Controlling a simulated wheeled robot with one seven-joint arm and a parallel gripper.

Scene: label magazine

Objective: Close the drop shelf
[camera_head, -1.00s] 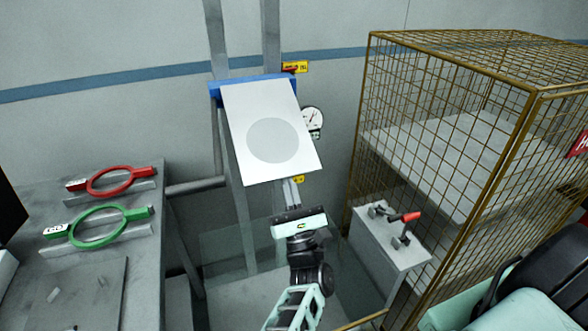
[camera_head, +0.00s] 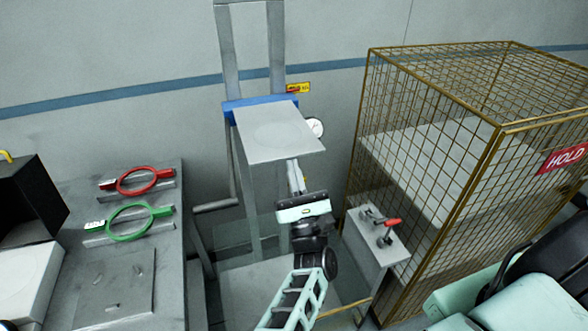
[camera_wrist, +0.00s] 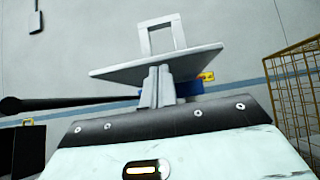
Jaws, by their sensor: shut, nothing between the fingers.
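The drop shelf is a flat grey panel (camera_head: 278,132) joined along its rear edge to a blue bar (camera_head: 240,106) on an upright grey frame (camera_head: 230,60). It stands out from the frame, close to level. In the wrist view I see the panel (camera_wrist: 150,64) from below. My gripper (camera_head: 293,165) is under the panel, pointing up, with its fingers (camera_wrist: 158,72) together and nothing between them. The fingertips reach the underside and seem to touch it; the exact contact is hidden.
A brass wire cage (camera_head: 440,130) with a HOLD sign stands at right. A workbench (camera_head: 165,270) with red (camera_head: 137,180) and green (camera_head: 130,219) rings is at left. A round gauge (camera_head: 316,127) is behind the shelf.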

